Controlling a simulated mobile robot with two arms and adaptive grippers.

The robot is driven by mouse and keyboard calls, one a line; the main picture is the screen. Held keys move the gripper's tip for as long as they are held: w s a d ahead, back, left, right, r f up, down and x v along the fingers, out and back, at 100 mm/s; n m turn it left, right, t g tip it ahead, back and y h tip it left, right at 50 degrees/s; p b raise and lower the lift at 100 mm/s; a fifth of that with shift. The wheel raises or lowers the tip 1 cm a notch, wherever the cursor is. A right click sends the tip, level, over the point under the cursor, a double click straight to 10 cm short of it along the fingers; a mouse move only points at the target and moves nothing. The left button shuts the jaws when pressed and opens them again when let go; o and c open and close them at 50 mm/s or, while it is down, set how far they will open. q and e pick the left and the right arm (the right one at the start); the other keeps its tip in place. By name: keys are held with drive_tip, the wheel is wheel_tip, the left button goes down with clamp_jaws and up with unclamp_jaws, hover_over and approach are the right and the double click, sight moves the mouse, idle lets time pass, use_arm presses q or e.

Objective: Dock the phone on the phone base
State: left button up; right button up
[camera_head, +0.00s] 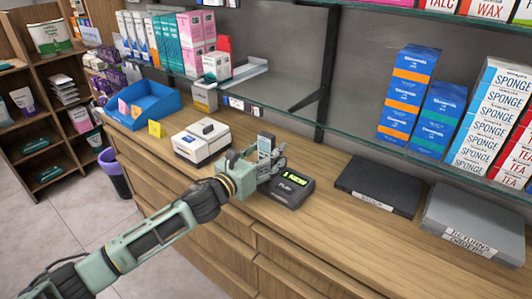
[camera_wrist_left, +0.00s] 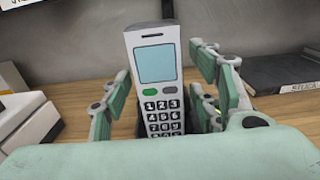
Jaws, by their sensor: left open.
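The phone (camera_head: 265,144) is a light grey handset with a pale blue screen and dark number keys. It stands upright between the fingers of my left gripper (camera_head: 268,163), at the left end of the dark phone base (camera_head: 292,191), which has a lit green display. In the left wrist view the phone (camera_wrist_left: 156,62) faces me, with a finger of my left gripper (camera_wrist_left: 160,103) on each side. The gripper is open, with a gap on the right of the phone. The phone's lower end is hidden, so its exact seating cannot be told. My right gripper is not in view.
A white device (camera_head: 200,141) stands left of the gripper, and a blue tray (camera_head: 150,105) lies farther left. A black binder (camera_head: 378,187) and a grey box (camera_head: 475,220) lie to the right. A glass shelf (camera_head: 290,95) hangs above the wooden counter.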

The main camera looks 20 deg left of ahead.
use_arm(q)
drive_tip(key=shift+r, duration=0.15)
drive_tip(key=b+v, duration=0.2)
drive_tip(key=v, duration=1)
